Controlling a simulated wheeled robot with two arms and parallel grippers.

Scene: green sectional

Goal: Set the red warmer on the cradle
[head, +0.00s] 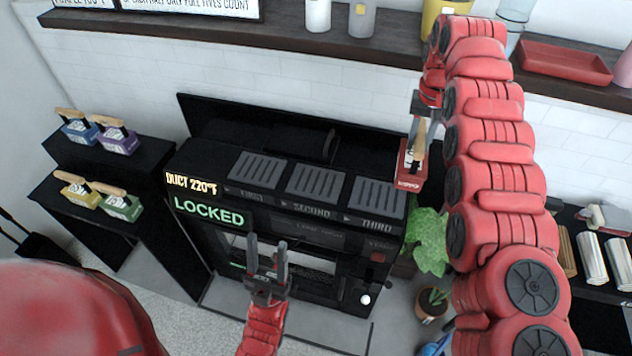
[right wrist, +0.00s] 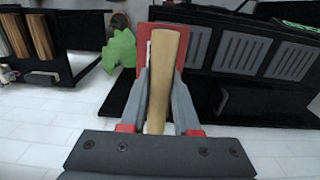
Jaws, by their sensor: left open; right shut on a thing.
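The red warmer (head: 408,178), a red block with a wooden handle, is in my right gripper (head: 420,122), just right of the black machine's top. In the right wrist view, the gripper (right wrist: 162,100) is shut on the wooden handle (right wrist: 165,62), with the red body (right wrist: 199,42) beyond. No part is labelled cradle; grey ribbed pads marked FIRST (head: 257,170), SECOND (head: 316,182) and THIRD (head: 378,197) lie on the machine top. The warmer is beside the THIRD pad; I cannot tell its height above it. My left gripper (head: 267,248) is open and empty before the machine.
The machine front (head: 300,232) shows LOCKED and DUCT 220°F. Blue, purple, yellow and green warmers (head: 100,135) stand on black steps at left. A leafy plant (head: 430,240) is right of the machine. A wall shelf (head: 290,22) with cups and a red tray (head: 563,62) runs behind.

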